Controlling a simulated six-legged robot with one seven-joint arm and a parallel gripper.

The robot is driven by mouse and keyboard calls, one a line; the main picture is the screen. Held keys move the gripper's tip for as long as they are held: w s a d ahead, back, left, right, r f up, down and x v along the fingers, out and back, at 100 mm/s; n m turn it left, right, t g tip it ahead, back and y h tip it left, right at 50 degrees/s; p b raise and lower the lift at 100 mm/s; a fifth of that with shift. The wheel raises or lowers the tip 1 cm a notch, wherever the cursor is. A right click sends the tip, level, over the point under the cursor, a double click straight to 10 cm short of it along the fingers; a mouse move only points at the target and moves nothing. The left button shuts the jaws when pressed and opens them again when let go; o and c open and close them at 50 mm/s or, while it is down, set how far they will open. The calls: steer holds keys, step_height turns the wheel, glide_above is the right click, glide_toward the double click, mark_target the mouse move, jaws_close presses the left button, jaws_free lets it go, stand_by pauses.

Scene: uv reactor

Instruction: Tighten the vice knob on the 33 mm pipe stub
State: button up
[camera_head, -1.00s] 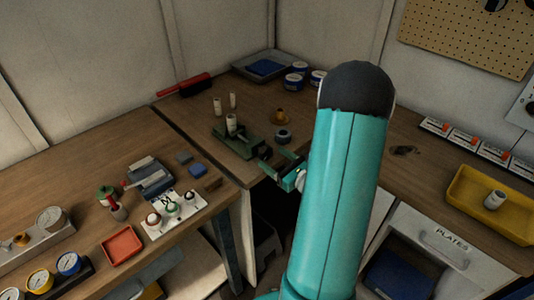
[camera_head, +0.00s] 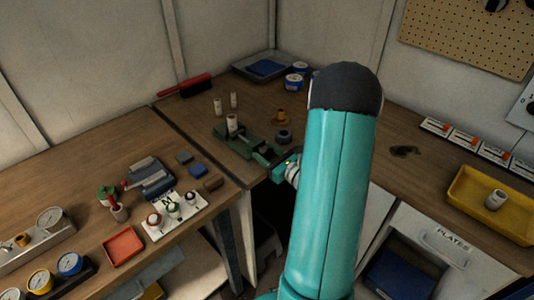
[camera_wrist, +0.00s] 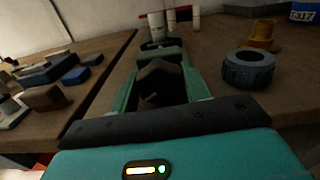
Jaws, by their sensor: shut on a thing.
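The green vice (camera_head: 236,141) stands on the corner bench with a pale pipe stub (camera_head: 232,122) upright in it. The stub also shows in the wrist view (camera_wrist: 157,26), behind the vice body (camera_wrist: 160,52). My gripper (camera_head: 268,158) is at the vice's near right end. In the wrist view its two green fingers (camera_wrist: 160,85) lie on either side of the dark vice knob (camera_wrist: 160,78) and are shut on it. The knob is mostly hidden in the head view.
A dark ring-shaped fitting (camera_wrist: 248,69) and a brass fitting (camera_wrist: 259,38) stand right of the vice. Two pale stubs (camera_head: 225,103) stand behind it. Blocks (camera_head: 197,170) and a red tray (camera_head: 123,246) lie on the left bench, across a gap.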

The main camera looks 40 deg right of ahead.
steer(key=shift+m, duration=0.3)
